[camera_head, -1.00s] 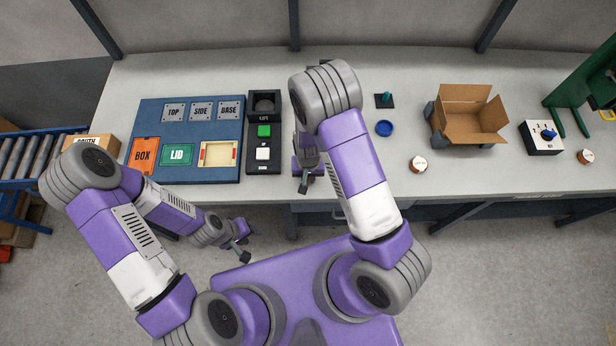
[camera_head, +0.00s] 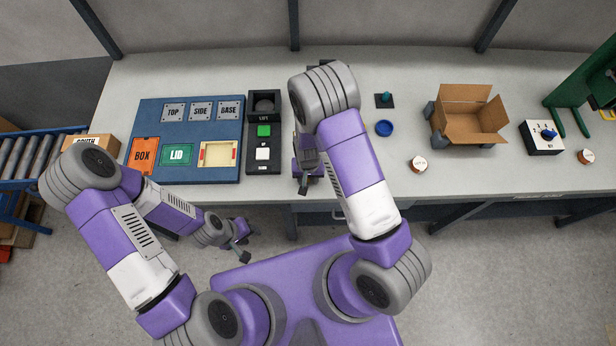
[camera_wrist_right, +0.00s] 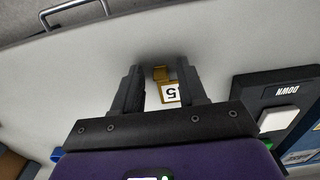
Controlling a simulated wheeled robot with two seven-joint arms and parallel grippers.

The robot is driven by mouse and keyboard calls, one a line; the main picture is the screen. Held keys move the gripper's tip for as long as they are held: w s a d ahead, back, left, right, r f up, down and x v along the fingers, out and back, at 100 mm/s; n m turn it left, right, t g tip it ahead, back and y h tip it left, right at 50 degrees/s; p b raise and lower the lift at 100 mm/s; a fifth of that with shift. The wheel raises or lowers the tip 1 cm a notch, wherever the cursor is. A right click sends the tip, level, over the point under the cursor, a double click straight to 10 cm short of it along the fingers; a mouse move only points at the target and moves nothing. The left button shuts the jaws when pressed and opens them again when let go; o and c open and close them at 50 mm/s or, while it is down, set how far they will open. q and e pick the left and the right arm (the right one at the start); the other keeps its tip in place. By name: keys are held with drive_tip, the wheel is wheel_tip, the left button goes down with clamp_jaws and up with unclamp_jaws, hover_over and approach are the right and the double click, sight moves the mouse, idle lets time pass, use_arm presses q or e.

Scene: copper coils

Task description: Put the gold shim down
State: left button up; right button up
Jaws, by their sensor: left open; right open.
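The gold shim (camera_wrist_right: 160,74) shows in the right wrist view as a small gold piece with a white label marked 5. It is between the two fingers of my right gripper (camera_wrist_right: 161,88), which are apart and not clamped on it. The bench top lies behind it; whether it rests flat there I cannot tell. In the head view my right gripper (camera_head: 305,186) is over the front edge of the bench, and the shim is hidden or too small to see. My left gripper (camera_head: 240,248) is open and empty, low in front of the bench.
A blue board (camera_head: 190,105) with labelled plates and a black button panel (camera_head: 264,164) stand left of my right gripper.

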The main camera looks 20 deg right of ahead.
wheel_tip(320, 180, up, 12)
drive_tip(key=p, duration=0.1)
drive_tip(key=shift+y, duration=0.4)
drive_tip(key=s+f, duration=0.1)
drive_tip(key=f, duration=0.1)
drive_tip(key=s+f, duration=0.2)
drive_tip(key=f, duration=0.1)
drive_tip(key=s+d+f, duration=0.1)
drive_tip(key=s+f, duration=0.1)
drive_tip(key=shift+s+f, duration=0.15)
drive_tip(key=shift+s, duration=0.05)
drive_tip(key=s+a+f+y, duration=0.3)
drive_tip(key=s+a+f, duration=0.1)
drive_tip(key=s, duration=0.2)
drive_tip(key=shift+s+a+n+t, duration=0.2)
drive_tip(key=shift+s+n+t, duration=0.1)
drive_tip(key=shift+s, duration=0.1)
drive_tip(key=shift+s+f, duration=0.1)
drive_tip(key=shift+f, duration=0.05)
